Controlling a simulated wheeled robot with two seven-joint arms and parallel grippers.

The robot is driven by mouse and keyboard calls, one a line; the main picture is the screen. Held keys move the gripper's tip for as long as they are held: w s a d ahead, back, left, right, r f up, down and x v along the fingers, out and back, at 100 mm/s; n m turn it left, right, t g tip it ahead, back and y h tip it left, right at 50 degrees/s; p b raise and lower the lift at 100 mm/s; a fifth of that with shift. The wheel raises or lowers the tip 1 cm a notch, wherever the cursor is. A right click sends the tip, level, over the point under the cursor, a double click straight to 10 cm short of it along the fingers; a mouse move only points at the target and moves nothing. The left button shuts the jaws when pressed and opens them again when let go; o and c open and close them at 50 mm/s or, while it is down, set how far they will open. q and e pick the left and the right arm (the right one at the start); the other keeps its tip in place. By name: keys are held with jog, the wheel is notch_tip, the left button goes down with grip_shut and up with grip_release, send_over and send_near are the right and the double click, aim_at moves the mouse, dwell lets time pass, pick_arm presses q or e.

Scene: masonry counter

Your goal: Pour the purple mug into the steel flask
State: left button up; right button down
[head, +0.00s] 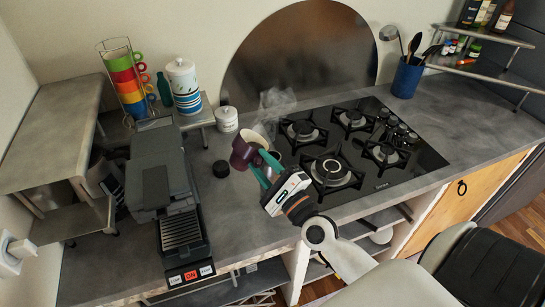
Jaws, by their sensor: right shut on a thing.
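The purple mug (242,152) is held above the counter at the left edge of the stove, tilted. My right gripper (264,168), with teal fingers, is shut on it from the lower right. The steel flask cannot be made out clearly; a pale shape and a greyish part show right beside the mug, partly hidden by the mug and fingers. I cannot tell whether the mug's rim is over an opening or whether anything flows. My left gripper is not in view.
A black gas stove (372,179) is to the right, with a blue utensil holder (407,78) behind it. A coffee machine (161,177) stands left. Bare counter lies in front.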

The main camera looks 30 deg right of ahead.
jog(key=shift+w+d, duration=0.1)
jog(key=shift+d, duration=0.05)
jog(key=shift+r+m, duration=0.15)
jog(key=shift+m, duration=0.15)
jog(key=shift+d+b, duration=0.1)
jog(key=shift+b, duration=0.25)
jog(key=shift+r+m, duration=0.1)
jog(key=shift+m, duration=0.2)
jog(key=shift+d+h, duration=0.1)
jog(key=shift+h, duration=0.3)
jog(key=shift+s+m+t+b, duration=0.2)
jog(key=shift+m+t+b, duration=0.1)
jog(key=shift+m, duration=0.1)
jog(key=shift+w+d+r, duration=0.1)
jog(key=shift+w, duration=0.1)
jog(key=shift+s+m, duration=0.2)
jog(key=shift+m, duration=0.1)
jog(key=shift+w, duration=0.15)
